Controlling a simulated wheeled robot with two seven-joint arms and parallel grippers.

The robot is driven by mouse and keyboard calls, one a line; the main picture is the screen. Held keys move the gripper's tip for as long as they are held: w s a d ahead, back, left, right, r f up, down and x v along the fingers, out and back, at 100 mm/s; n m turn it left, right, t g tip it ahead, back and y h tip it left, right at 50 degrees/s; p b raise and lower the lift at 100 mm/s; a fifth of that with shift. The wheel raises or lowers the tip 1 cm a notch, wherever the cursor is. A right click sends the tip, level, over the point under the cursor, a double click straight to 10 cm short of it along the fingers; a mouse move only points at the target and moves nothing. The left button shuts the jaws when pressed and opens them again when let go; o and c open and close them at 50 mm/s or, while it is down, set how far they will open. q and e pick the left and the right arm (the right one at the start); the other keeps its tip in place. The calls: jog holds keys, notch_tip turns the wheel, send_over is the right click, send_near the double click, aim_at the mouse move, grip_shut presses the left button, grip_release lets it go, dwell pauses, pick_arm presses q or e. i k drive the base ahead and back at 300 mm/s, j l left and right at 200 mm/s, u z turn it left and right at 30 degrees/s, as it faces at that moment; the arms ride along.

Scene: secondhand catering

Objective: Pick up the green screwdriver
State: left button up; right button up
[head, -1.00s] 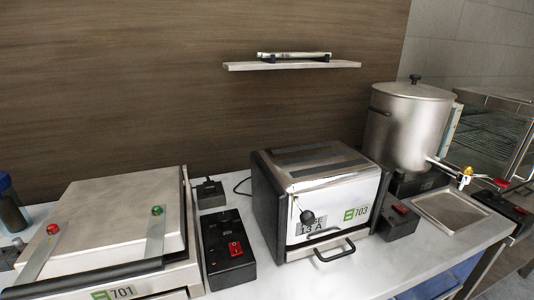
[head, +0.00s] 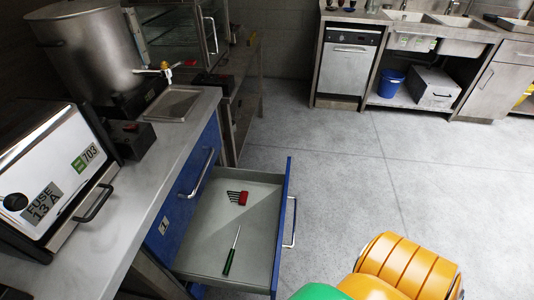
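The green screwdriver (head: 229,260) lies in the open blue drawer (head: 285,215) under the counter, in the head view. Its green handle points toward the near side and its thin metal shaft points away. A red-handled set of dark keys or tools (head: 242,198) lies farther back in the same drawer, apart from the screwdriver. Neither of my grippers shows in the head view.
The counter (head: 150,185) runs along the left, with a toaster-like appliance (head: 50,180) and a steel urn (head: 90,55). Orange rounded shapes (head: 405,268) and a green one fill the lower right. Grey floor (head: 340,180) lies clear right of the drawer.

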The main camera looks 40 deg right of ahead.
aim_at(233, 248)
jog(key=z, duration=0.7)
jog(key=u, duration=3.45)
jog(key=z, duration=0.5)
jog(key=k+z, duration=0.15)
jog(key=z, duration=0.8)
jog(key=k+l+z, duration=0.1)
jog(key=z, duration=0.4)
jog(key=l+z, duration=0.1)
jog(key=z, duration=0.4)
jog(key=k+l+z, duration=0.1)
jog(key=z, duration=0.4)
jog(key=l+u, duration=0.35)
jog(key=l, duration=0.35)
jog(key=l+u, duration=0.4)
jog(key=l, duration=0.3)
